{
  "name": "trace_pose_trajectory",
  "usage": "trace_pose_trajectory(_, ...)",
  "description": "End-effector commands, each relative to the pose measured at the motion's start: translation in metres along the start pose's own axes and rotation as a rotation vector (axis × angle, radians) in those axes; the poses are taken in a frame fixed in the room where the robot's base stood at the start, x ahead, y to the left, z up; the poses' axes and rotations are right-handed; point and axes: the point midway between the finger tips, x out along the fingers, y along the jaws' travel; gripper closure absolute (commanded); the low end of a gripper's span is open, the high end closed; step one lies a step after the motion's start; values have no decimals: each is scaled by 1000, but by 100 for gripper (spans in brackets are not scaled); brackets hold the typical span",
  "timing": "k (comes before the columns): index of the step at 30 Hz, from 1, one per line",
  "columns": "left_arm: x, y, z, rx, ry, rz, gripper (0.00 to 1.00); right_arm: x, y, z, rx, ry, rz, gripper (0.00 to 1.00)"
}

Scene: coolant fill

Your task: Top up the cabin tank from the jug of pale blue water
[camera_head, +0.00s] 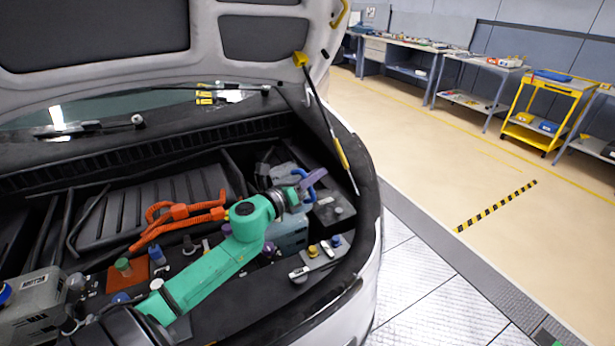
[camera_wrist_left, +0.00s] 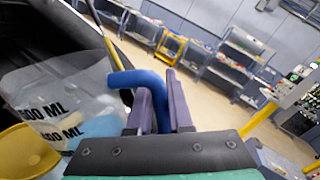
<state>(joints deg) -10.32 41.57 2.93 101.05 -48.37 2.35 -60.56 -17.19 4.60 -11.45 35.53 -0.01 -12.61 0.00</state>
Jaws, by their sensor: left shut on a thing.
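The jug (camera_head: 283,172) is clear with a blue handle (camera_head: 311,184), and shows among the engine-bay parts in the head view. In the left wrist view the jug (camera_wrist_left: 60,90) shows black "500 ML" marks and pale blue water (camera_wrist_left: 100,126) low in it. My left gripper (camera_head: 314,179) is shut on the handle, its purple fingers (camera_wrist_left: 162,98) around the blue bar. The jug's base and mouth are partly hidden, and I cannot tell whether it rests on something. I cannot tell which vessel is the cabin tank. My right gripper is not in view.
A grey container (camera_head: 36,300) stands at lower left. A green cap (camera_head: 123,266), a yellow cap (camera_head: 313,251) and a blue cap (camera_head: 336,241) sit in the bay. The raised hood (camera_head: 150,75) and its strut (camera_head: 328,120) bound the space. The floor (camera_head: 430,150) at right is clear.

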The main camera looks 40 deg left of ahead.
Motion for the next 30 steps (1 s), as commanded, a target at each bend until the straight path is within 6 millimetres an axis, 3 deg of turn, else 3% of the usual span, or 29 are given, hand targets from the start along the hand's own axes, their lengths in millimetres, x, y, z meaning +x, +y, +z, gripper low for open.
trace_pose_trajectory(3, 0, -3, -4, 90, -1, 0, 100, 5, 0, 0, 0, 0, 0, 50)
trace_pose_trajectory(10, 0, -4, -2, 94, -2, 1, 100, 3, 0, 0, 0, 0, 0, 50)
trace_pose_trajectory(17, 0, -6, 4, 92, -6, 3, 100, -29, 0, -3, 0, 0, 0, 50)
trace_pose_trajectory(24, 0, 7, -15, 322, -3, 1, 100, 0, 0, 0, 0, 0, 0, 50)
trace_pose_trajectory(30, 0, 10, -16, 491, -4, 2, 100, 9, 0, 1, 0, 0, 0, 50)
